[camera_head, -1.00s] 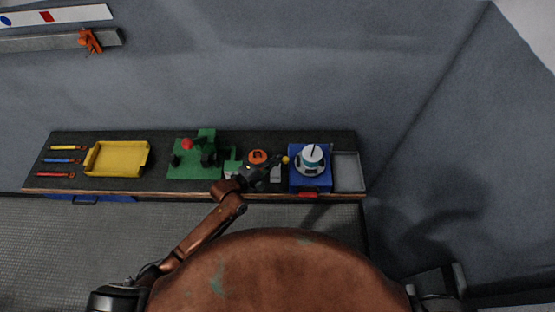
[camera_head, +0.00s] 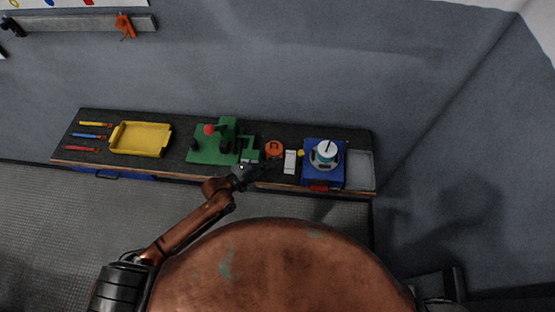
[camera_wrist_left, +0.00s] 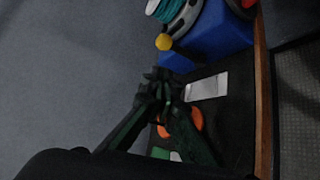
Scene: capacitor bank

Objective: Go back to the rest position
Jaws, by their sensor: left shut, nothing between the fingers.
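My left gripper (camera_head: 262,166) is shut and empty. In the head view it is over the front part of the bench, just in front of an orange round thing (camera_head: 274,149) and beside a green block-like fixture (camera_head: 249,150). In the left wrist view its fingers (camera_wrist_left: 160,88) meet in front of the orange thing (camera_wrist_left: 194,118), beside a white-grey block (camera_wrist_left: 207,86). My left arm reaches in from the lower left, past my copper-coloured body. My right gripper does not show.
The bench (camera_head: 92,156) holds several coloured tools at the left, a yellow tray (camera_head: 140,151), a green machine (camera_head: 206,155), a blue box (camera_head: 312,178) with a white-topped spool (camera_head: 327,149), and a grey tray (camera_head: 359,184). A wall rail (camera_head: 80,24) carries an orange tool (camera_head: 125,27). Floor in front looks clear.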

